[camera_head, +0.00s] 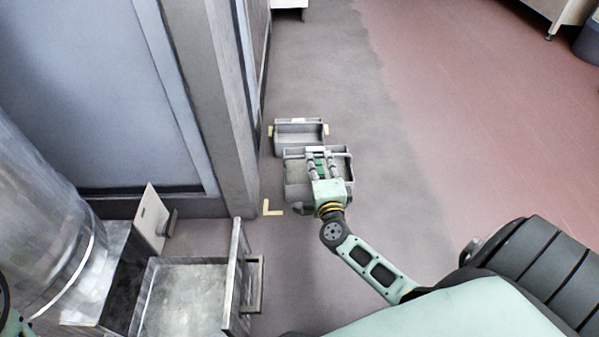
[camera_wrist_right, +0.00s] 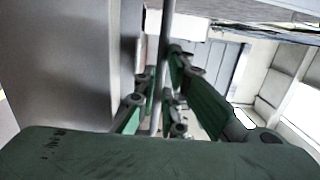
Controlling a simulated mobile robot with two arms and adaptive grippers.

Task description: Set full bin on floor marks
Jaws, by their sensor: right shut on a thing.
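My right gripper (camera_head: 317,160) reaches over a grey bin (camera_head: 290,194) in the head view and is shut on it. The bin's inside looks filled with grey-green material, partly covered by the gripper. In the right wrist view the fingers (camera_wrist_right: 160,98) close on both sides of a thin upright wall (camera_wrist_right: 162,70). I cannot tell whether the bin touches the floor. Any near right mark is hidden. My left gripper is out of view.
A second grey bin (camera_head: 299,125) stands directly behind the held one, between the far marks. A grey pillar (camera_head: 225,110) rises close on the left. An open metal box (camera_head: 185,295) stands at lower left. Floor to the right (camera_head: 460,130) is clear.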

